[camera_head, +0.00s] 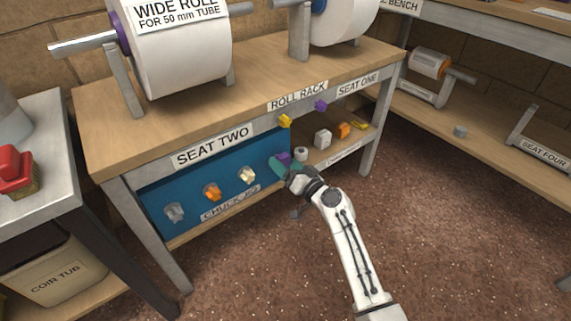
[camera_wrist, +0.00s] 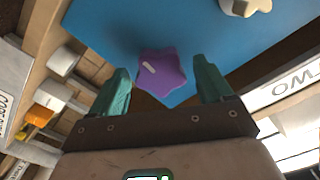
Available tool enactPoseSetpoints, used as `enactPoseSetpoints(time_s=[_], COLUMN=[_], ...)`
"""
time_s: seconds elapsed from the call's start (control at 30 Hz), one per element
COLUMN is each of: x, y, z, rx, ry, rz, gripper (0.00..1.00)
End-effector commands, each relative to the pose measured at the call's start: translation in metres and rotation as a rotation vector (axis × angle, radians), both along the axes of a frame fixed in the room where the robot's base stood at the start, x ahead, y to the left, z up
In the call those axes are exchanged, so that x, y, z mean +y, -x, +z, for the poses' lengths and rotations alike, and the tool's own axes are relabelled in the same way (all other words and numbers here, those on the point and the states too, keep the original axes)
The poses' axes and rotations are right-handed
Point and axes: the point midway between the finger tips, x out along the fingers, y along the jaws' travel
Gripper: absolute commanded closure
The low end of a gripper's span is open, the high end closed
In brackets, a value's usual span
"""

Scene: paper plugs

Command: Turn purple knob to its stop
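The purple star-shaped knob (camera_head: 284,156) sits at the right end of the blue panel (camera_head: 221,172), partly hidden by my gripper in the head view. In the wrist view the purple knob (camera_wrist: 161,72) carries a pale mark left of its middle. My gripper (camera_head: 279,166) is at the knob, and its green fingers (camera_wrist: 163,85) are open. One finger is on each side of the knob, with a visible gap on both sides. I cannot tell how deep the fingertips reach around it.
Cream (camera_head: 247,175), orange (camera_head: 212,192) and grey (camera_head: 174,212) knobs line the same panel. A yellow piece (camera_head: 285,121) and another purple piece (camera_head: 320,106) are on the bench's front rail. Loose plugs, including a white one (camera_head: 323,138), lie on the shelf at right.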

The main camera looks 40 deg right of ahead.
Motion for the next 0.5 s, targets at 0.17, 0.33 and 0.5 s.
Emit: enactPoseSetpoints(time_s=[0.17,0.33,0.5], x=[0.0000,0.0001,0.0001], y=[0.0000,-0.0001,0.0001], z=[0.0000,0.0001,0.0001], rx=[0.000,0.000,0.000], ry=[0.000,0.000,0.000], rz=[0.000,0.000,0.000], gripper=[0.15,0.15,0.15])
